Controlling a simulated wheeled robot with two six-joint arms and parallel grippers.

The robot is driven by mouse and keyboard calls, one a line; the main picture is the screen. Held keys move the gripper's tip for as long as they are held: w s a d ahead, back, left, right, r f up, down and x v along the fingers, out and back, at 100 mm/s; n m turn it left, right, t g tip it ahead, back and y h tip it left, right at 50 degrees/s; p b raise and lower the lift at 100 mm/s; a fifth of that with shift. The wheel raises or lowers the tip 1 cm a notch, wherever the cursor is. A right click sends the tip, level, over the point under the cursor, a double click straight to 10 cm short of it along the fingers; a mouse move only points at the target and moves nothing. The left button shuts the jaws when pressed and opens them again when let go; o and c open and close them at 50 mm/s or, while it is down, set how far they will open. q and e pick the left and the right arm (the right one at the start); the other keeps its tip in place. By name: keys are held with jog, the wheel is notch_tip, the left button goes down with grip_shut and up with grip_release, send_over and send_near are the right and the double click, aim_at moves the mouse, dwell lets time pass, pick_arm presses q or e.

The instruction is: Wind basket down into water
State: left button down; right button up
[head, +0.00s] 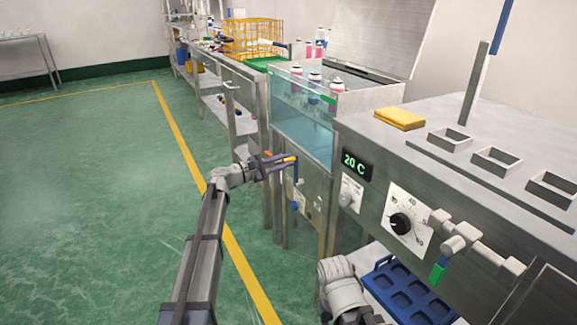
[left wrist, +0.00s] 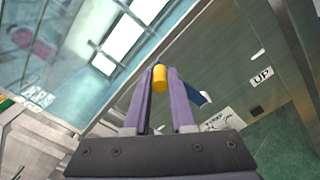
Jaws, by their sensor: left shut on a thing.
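The glass-fronted water tank (head: 303,135) stands in the middle of the head view, with clear blue water inside. Several aerosol cans (head: 315,79) with pink contents stand at the top of the tank; the basket itself is hard to make out. The yellow crank knob (head: 289,159) with a blue arm is on the tank's front. My left gripper (head: 286,160) is shut on this knob. In the left wrist view the yellow knob (left wrist: 160,78) sits between the fingertips, with part of the blue arm (left wrist: 206,97) beside it. My right gripper is out of view.
A yellow wire crate (head: 252,38) is on the bench behind. Green floor on the left is free.

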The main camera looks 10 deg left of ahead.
pick_arm(q)
jog(key=w+a+f+n+b, duration=0.6)
jog(key=w+f+n+b, duration=0.2)
jog(key=n, duration=0.8)
jog(key=shift+w+f+b, duration=0.15)
jog(key=shift+f+b, duration=1.05)
jog(key=shift+f, duration=0.1)
jog(key=c, duration=0.8)
grip_release()
jog(key=shift+o, duration=0.2)
